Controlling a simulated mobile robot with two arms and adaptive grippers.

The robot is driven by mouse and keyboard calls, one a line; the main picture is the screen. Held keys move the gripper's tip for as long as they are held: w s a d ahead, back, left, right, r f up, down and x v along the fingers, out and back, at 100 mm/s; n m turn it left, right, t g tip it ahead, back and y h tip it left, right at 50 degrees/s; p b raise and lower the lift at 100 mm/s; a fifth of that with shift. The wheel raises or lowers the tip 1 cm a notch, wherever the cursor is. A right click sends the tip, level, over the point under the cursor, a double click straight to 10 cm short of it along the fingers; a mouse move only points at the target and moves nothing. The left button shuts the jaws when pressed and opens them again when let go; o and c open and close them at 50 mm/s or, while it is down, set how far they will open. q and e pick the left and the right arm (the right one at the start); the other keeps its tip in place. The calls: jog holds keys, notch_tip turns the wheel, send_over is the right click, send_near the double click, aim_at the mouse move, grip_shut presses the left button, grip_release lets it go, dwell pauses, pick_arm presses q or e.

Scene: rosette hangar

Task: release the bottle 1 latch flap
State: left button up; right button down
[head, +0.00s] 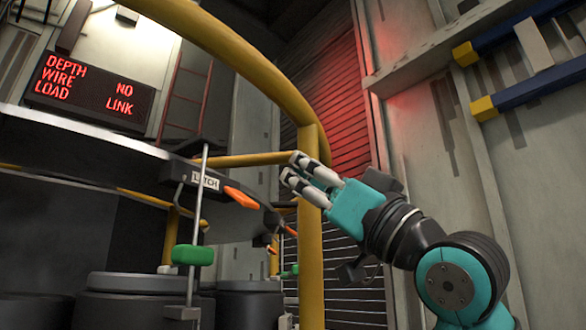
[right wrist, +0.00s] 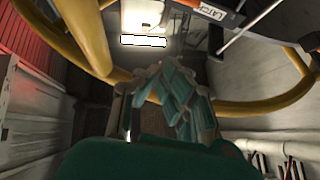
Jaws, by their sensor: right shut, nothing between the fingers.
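A dark bracket with a white LATCH label (head: 205,181) sits under the platform edge, left of centre in the head view. An orange flap (head: 240,197) sticks out to the right of the label. No number shows, so I cannot tell if this is bottle 1's. The label also shows at the top of the right wrist view (right wrist: 212,12). My right gripper (head: 296,169) is shut and empty, up and to the right of the orange flap and apart from it, by the yellow post. My left gripper is not in view.
A yellow rail and post (head: 311,230) stand close to my right gripper. A thin metal rod (head: 198,220) with a green grip (head: 193,255) hangs left of the flap. Dark cylinders (head: 135,305) stand below. A red-lit sign (head: 90,90) is at upper left.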

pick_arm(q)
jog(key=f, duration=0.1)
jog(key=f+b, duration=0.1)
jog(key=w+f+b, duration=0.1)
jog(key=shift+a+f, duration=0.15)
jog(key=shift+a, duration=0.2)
pick_arm(e)
jog(key=f, duration=0.1)
jog(key=s+d+f, duration=0.1)
jog(key=f, duration=0.1)
jog(key=d+f, duration=0.1)
jog(key=shift+s+f, duration=0.2)
jog(key=shift+f, duration=0.05)
jog(key=shift+s+d, duration=0.15)
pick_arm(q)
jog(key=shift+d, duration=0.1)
